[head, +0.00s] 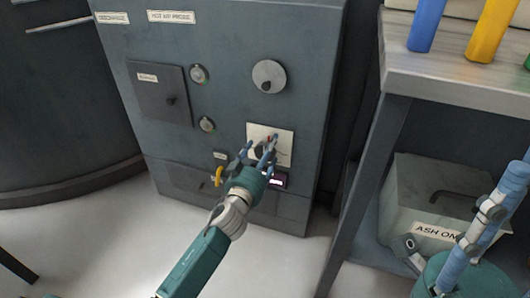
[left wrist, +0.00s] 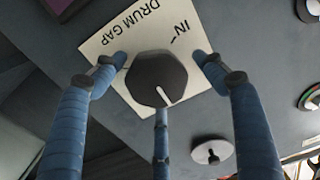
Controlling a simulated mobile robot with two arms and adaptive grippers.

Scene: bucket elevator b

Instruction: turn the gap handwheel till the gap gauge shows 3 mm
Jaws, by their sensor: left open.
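The white DRUM GAP plate (head: 285,150) is on the front of the grey cabinet. In the left wrist view, the plate (left wrist: 100,42) carries a dark faceted knob (left wrist: 155,75) with a white pointer line; this looks like the gap handwheel. My left gripper (head: 258,152) is at the plate, open, with its fingers (left wrist: 160,85) spread around the knob. I cannot tell whether they touch it. A small lit display (head: 277,181) below the plate may be the gap gauge; its reading is illegible. My right gripper (head: 485,222) is at the right edge, partly cut off.
A round grey dial (head: 269,76) sits above the plate. A yellow handle (head: 219,175) is lower down. A bench (head: 455,75) stands right, with an ash box (head: 430,195) beneath it.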

